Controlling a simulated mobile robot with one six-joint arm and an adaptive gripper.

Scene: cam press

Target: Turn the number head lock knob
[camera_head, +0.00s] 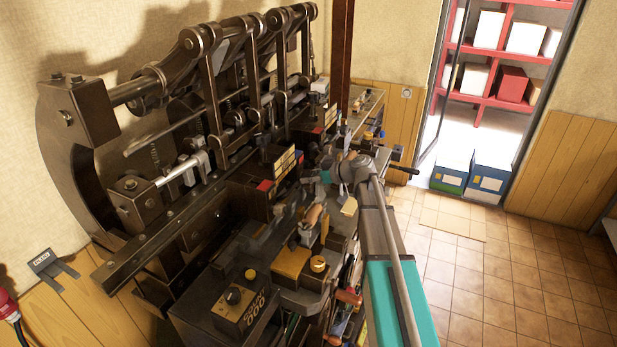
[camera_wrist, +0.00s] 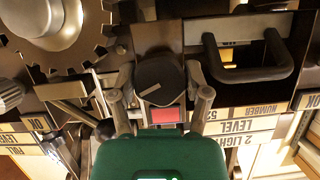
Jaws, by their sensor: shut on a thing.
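A dark round knob (camera_wrist: 160,84) with a pale pointer line sits in front of a dark block in the wrist view. It is the knob in my grasp, taken as the number head lock knob; no label on it is readable. The pointer line slants up to the right. My gripper (camera_wrist: 158,97) is shut on the knob, one grey finger on each side. A red patch (camera_wrist: 166,115) shows just below the knob. In the head view my gripper's teal body (camera_head: 325,177) is at the machine's front, and the knob cannot be made out there.
A black bar handle (camera_wrist: 250,72) stands right of the knob, and a toothed wheel (camera_wrist: 88,52) lies to the left. Label plates (camera_wrist: 236,127) are close below. In the head view, the large press (camera_head: 200,130) fills the left; tiled floor (camera_head: 500,290) is clear on the right.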

